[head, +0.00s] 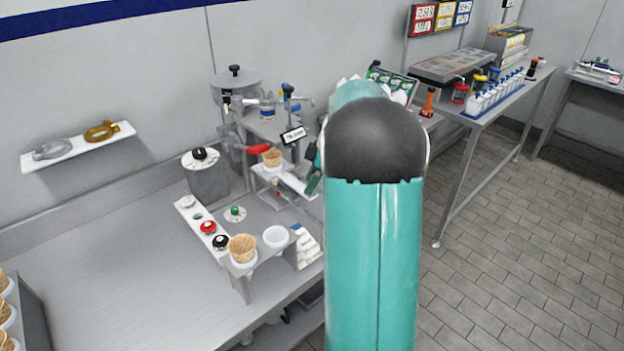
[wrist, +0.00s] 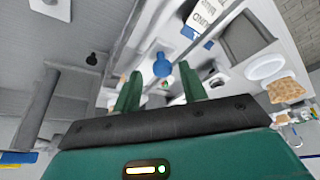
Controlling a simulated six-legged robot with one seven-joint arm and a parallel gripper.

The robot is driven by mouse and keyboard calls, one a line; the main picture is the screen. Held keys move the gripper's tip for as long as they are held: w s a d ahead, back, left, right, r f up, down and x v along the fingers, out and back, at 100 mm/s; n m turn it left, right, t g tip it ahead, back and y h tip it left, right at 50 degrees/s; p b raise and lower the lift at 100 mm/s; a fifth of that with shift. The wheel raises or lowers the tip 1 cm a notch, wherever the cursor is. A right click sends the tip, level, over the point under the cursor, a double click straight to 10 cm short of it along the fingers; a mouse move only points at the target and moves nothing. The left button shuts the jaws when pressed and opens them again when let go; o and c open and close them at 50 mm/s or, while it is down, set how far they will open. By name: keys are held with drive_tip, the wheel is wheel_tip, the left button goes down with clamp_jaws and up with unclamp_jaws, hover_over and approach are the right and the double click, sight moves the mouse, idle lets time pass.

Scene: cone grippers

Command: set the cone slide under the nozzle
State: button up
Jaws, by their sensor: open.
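The cone slide (head: 292,182) is a pale plate low at the front of the grey dispensing machine (head: 268,122). A waffle cone (head: 272,158) stands upright at its left part, beside a red handle (head: 257,149). I cannot make out the nozzle clearly. My gripper (head: 315,172) shows as a dark green finger at the slide's right side, and my arm hides the rest. In the wrist view my gripper (wrist: 160,70) has its two green fingers apart. A blue knob (wrist: 162,65) appears between them, with no contact clear.
A grey canister (head: 207,178) is left of the machine. The counter (head: 120,270) is clear at front left.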

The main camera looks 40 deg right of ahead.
drive_tip(key=v, duration=1.4)
drive_tip(key=shift+a, duration=0.15)
drive_tip(key=s+a+r+m+h, duration=0.1)
drive_tip(key=s+a+m, duration=0.1)
drive_tip(key=a, duration=0.9)
drive_tip(key=s+a+r+m+h, duration=0.1)
drive_tip(key=s+a+m, duration=0.15)
drive_tip(key=a, duration=0.75)
drive_tip(key=s+a+f+m+t+h, duration=0.1)
drive_tip(key=s+a+f+m, duration=0.4)
drive_tip(key=s+a, duration=0.7)
drive_tip(key=shift+a+f+t, duration=0.7)
drive_tip(key=shift+a, duration=0.4)
